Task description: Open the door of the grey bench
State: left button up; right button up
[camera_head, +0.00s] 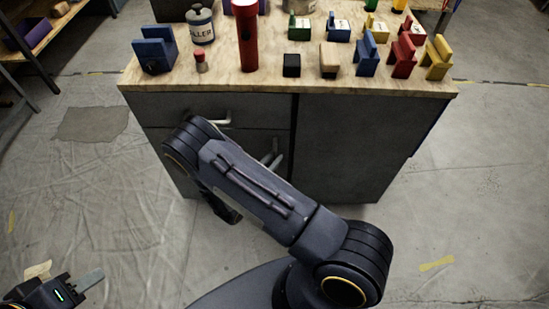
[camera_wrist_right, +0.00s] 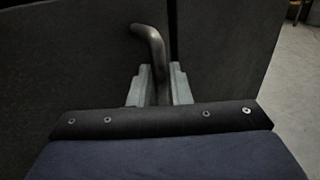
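The grey bench (camera_head: 345,150) has a wooden top, a drawer (camera_head: 180,108) at upper left and a door below it, mostly hidden behind my right arm. The door (camera_wrist_right: 80,60) fills the left of the right wrist view and looks closed or nearly so. Its bent metal handle (camera_wrist_right: 150,42) stands upright near the door's right edge. My right gripper (camera_wrist_right: 159,85) has its two pale fingers on either side of the handle, close against it.
A fixed dark panel (camera_wrist_right: 225,50) lies right of the door. The sheeted floor (camera_head: 100,185) left of the bench is clear.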

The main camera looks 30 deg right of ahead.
jog(key=shift+w+d, duration=0.25)
jog(key=shift+d, duration=0.25)
grip_shut()
jog(key=shift+s, duration=0.1)
